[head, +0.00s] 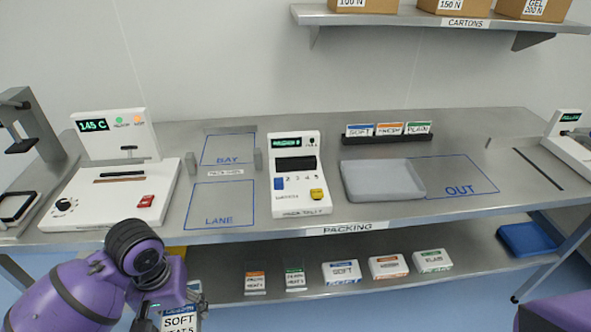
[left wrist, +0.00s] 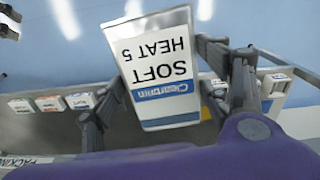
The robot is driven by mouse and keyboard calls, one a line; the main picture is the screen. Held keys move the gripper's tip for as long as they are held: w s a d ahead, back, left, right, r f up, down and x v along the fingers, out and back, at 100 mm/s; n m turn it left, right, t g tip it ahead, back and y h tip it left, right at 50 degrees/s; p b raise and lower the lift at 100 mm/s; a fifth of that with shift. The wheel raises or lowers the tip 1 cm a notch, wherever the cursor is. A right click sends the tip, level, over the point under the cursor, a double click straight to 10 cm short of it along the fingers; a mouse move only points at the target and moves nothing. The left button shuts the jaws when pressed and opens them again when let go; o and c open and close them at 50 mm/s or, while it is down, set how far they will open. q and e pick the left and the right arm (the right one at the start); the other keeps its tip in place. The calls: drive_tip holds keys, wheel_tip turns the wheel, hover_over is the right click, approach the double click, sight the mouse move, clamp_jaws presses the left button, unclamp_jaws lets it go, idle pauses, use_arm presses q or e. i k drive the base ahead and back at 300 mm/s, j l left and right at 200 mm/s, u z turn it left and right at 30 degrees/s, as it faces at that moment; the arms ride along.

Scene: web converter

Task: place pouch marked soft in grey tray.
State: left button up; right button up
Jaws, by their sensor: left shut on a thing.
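The pouch marked SOFT HEAT 5 (head: 180,320) is white with a blue band. It shows at the bottom of the head view and large in the left wrist view (left wrist: 162,65). My left gripper (left wrist: 172,92) is shut on it, with a finger on each side; the pouch hangs in front of the bench, low and left of the tray. The grey tray (head: 383,192) lies on the bench top, right of centre, and looks empty. My right gripper is out of view.
A control unit (head: 300,190) stands just left of the tray, and a heat machine (head: 120,200) further left. A card rack (head: 388,136) stands behind the tray. The marked OUT area (head: 458,190) is clear. The lower shelf holds several pouches and boxes (head: 341,272).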

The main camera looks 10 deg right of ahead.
sight(380, 182)
drive_tip(key=l+z, duration=0.1)
drive_tip(key=l, duration=1.75)
drive_tip(key=k, duration=0.05)
